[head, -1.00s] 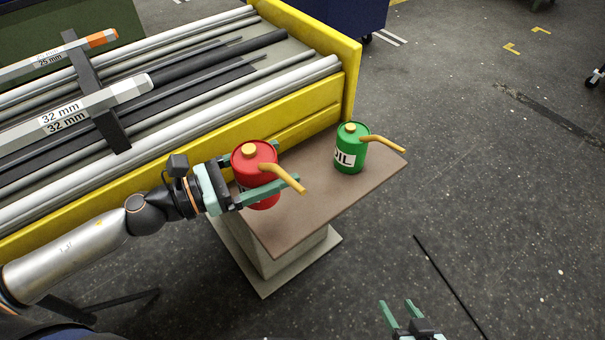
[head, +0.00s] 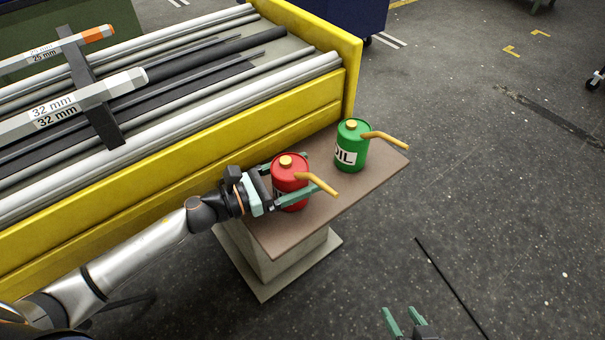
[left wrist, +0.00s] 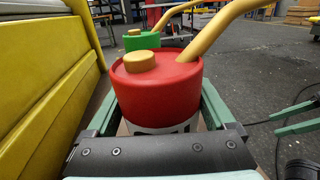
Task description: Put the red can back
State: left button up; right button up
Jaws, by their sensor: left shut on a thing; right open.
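The red can (head: 289,173), with a yellow cap and a yellow spout, is upright over the brown-topped stand (head: 285,226). My left gripper (head: 296,178) is shut on it, one finger on each side. In the left wrist view the red can (left wrist: 158,88) fills the middle between the fingers. I cannot tell whether its base touches the stand top. The green oil can (head: 351,148) stands upright on the same top, to the right and further back. It shows behind the red can in the left wrist view (left wrist: 148,40). My right gripper (head: 404,322) is open and empty at the bottom edge.
A yellow-sided rack (head: 300,110) with long metal bars runs along the stand's back left side. Bare stand top shows in front of the green can. A thin dark rod (head: 450,285) lies on the floor at the right.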

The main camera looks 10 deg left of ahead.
pick_arm(q)
jog(key=shift+r, duration=0.1)
jog(key=shift+f, duration=0.2)
jog(key=o, duration=1.3)
jog(key=shift+c, duration=0.2)
jog(key=shift+r, duration=0.3)
jog(key=b+v, duration=0.1)
jog(key=v, duration=1.1)
jog(key=shift+f, duration=0.1)
